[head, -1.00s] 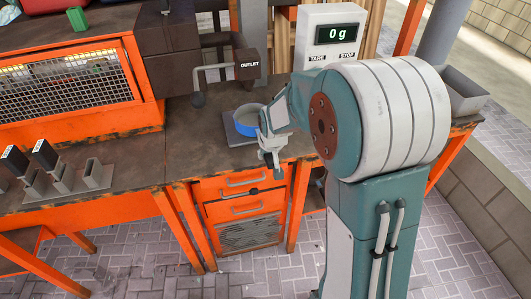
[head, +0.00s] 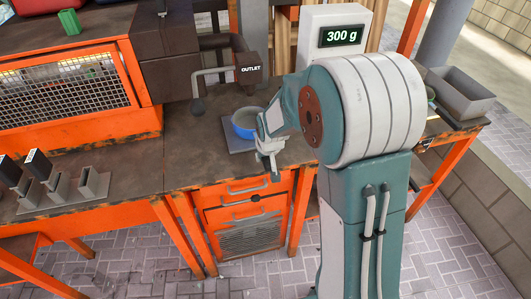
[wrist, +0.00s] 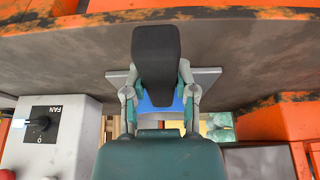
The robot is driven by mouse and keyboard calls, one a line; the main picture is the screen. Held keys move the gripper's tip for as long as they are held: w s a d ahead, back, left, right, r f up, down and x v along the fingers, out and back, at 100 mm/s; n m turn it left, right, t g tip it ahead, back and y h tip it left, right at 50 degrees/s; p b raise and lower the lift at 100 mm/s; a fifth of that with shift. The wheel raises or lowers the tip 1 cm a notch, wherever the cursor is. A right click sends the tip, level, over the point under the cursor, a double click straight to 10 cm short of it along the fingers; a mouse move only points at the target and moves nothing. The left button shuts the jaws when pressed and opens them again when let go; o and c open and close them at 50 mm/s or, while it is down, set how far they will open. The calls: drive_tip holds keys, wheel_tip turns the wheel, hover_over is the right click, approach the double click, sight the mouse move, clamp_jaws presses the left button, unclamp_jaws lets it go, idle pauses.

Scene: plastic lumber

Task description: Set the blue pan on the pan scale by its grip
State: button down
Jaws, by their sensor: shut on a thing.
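The blue pan (head: 243,122) rests on the grey plate of the pan scale (head: 237,146), below the outlet. My gripper (head: 268,150) is at the pan's near right side, shut on its grip, which the fingers hide. The scale's display (head: 341,36) reads 300 g. In the wrist view, a strip of the blue pan (wrist: 160,104) shows between the fingers of my gripper (wrist: 160,92), with the grey scale plate (wrist: 207,77) showing beyond them. A dark part blocks the middle of that view.
The outlet box (head: 250,70) and its bent handle (head: 212,68) hang close above the pan. A grey tray (head: 462,95) stands at the right end of the bench. Several grey holders (head: 92,183) stand at the left. The bench between is clear.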

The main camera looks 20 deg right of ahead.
drive_tip(key=shift+a+f, duration=0.1)
drive_tip(key=shift+a, duration=0.1)
drive_tip(key=shift+c, duration=1.7)
unclamp_jaws()
drive_tip(key=shift+d, duration=0.1)
drive_tip(key=v, duration=1.2)
drive_tip(key=s+r, duration=0.4)
drive_tip(key=s, duration=0.7)
drive_tip(key=s+r+t, duration=0.1)
drive_tip(key=s+r, duration=0.3)
drive_tip(key=s, duration=0.7)
drive_tip(key=shift+s+r, duration=0.25)
